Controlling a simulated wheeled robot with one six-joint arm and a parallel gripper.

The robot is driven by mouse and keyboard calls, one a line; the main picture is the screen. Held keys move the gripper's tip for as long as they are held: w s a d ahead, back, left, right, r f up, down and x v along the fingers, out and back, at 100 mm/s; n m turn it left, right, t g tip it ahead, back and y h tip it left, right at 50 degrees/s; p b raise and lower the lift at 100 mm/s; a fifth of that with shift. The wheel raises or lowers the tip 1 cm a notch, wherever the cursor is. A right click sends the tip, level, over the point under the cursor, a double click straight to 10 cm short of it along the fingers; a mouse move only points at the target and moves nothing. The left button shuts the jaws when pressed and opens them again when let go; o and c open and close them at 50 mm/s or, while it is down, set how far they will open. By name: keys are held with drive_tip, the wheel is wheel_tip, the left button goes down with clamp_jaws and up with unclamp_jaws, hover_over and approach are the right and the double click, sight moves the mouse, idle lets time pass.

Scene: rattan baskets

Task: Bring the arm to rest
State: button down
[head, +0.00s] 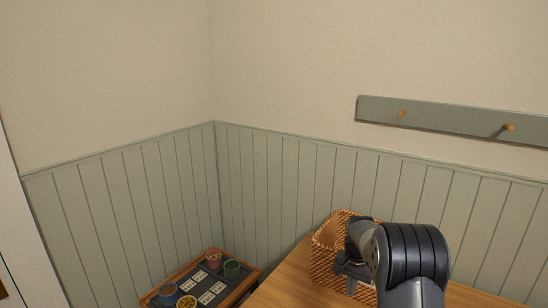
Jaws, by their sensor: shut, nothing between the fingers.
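My arm rises from the bottom right of the head view. My gripper (343,268) is shut and empty. In the picture it overlaps the rattan basket (323,258), and I cannot tell whether it is in front of or above it. My arm and gripper hide much of the basket's right side and its inside.
The basket stands on a wooden table (290,290). At lower left is a dark tray (240,288) with a wooden rim, holding several small pots and white cards. Green panelled walls stand behind, with a peg rail (450,118) at upper right.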

drive_tip(key=s+a+r+b, duration=0.1)
drive_tip(key=s+a, duration=0.5)
drive_tip(key=s, duration=0.4)
drive_tip(key=s+a+r+b, duration=0.1)
drive_tip(key=s+a+b, duration=0.1)
drive_tip(key=s+a, duration=0.5)
drive_tip(key=shift+s+a+r+b, duration=0.3)
drive_tip(key=shift+s, duration=1.15)
